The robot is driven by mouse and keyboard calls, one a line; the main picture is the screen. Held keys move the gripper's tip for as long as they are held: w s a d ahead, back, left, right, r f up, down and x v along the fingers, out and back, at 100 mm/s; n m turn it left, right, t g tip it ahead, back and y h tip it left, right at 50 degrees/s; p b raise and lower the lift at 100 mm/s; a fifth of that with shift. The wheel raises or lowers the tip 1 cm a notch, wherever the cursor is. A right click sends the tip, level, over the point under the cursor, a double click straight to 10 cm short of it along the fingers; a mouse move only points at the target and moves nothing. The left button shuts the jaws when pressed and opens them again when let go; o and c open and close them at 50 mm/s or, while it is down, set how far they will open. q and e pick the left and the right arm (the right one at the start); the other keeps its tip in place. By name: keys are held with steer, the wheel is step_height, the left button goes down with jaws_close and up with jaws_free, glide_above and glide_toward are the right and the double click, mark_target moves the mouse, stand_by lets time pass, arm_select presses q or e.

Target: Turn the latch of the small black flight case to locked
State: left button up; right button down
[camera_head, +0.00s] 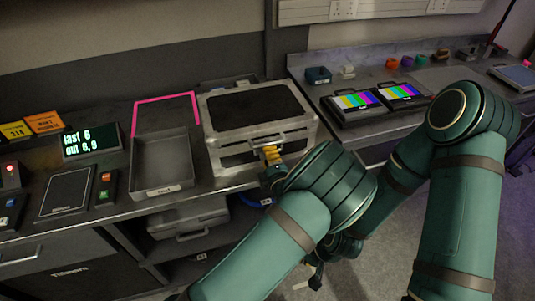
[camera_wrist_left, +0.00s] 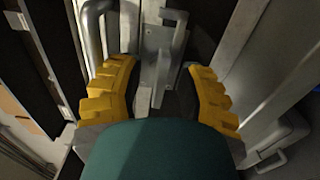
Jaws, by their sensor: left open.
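The flight case (camera_head: 308,128) has a black top panel and silver metal edges and stands on the bench in the head view. My left gripper (camera_head: 270,155) is at its front face, with its yellow fingers near the front metalwork. In the left wrist view the open fingers of my left gripper (camera_wrist_left: 160,92) stand on either side of a grey metal latch (camera_wrist_left: 160,70) with a narrow lever. I see gaps between lever and fingers; contact is not visible. The latch is hidden behind my gripper in the head view. My right gripper (camera_head: 316,277) is low, dark and partly hidden.
A grey tray (camera_head: 163,163) stands left of the case, beside a pink outline (camera_head: 167,98). A lit display (camera_head: 91,142) and button boxes are farther left. Two colour-bar screens (camera_head: 356,101) lie on the right bench. A grey case (camera_head: 188,220) sits on the shelf below.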

arm_select(q)
jaws_close()
